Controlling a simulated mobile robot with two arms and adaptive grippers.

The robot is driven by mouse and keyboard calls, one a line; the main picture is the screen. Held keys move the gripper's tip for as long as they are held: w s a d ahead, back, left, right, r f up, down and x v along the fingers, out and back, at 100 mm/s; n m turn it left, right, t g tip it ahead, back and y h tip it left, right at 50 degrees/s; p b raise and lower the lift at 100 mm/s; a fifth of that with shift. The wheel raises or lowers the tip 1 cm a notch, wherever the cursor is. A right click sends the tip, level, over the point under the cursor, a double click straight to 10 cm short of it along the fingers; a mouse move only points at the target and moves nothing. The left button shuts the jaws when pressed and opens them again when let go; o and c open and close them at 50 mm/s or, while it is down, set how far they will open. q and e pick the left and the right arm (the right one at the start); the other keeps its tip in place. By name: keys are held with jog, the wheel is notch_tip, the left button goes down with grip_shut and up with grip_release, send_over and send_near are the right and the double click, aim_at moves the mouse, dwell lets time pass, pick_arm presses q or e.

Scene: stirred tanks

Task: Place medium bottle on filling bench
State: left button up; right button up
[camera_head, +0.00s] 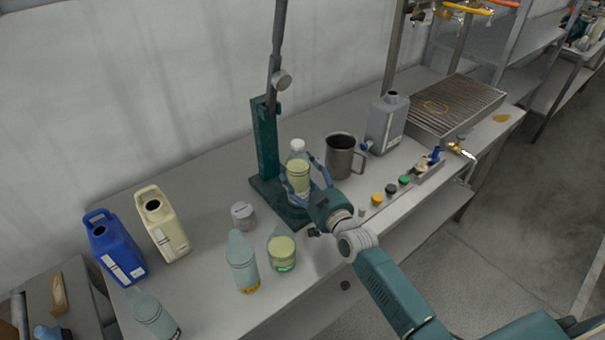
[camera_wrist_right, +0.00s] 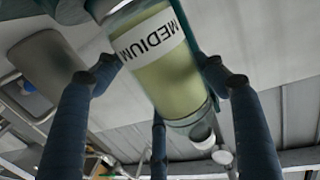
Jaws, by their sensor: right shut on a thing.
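The medium bottle (camera_head: 298,174) is clear with a white cap, yellow-green contents and a white label. In the right wrist view the label on the bottle (camera_wrist_right: 165,65) reads MEDIUM, upside down. My right gripper (camera_head: 305,182) is shut around the bottle's body, its blue fingers on both sides. The bottle is upright at the base of a green press stand (camera_head: 265,140). Whether it touches that base is hidden by the fingers. The filling bench (camera_head: 215,180) is the long grey worktop under the stand. My left gripper is not in view.
A steel jug (camera_head: 340,157) and grey can (camera_head: 386,122) stand right of the bottle. A grey lidded pot (camera_head: 243,216), a pale bottle (camera_head: 242,262) and a round green bottle (camera_head: 282,250) stand left. Blue (camera_head: 117,248) and cream (camera_head: 162,225) jugs are farther left.

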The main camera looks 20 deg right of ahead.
jog(key=shift+f, duration=0.15)
jog(key=o, duration=1.5)
jog(key=shift+c, duration=0.2)
jog(key=shift+s+f+b, duration=0.1)
jog(key=shift+b, duration=0.25)
jog(key=s+d+b, duration=0.1)
jog(key=s+b, duration=0.1)
jog(key=s, duration=0.8)
jog(key=shift+s+b, duration=0.35)
jog(key=shift+d, duration=0.1)
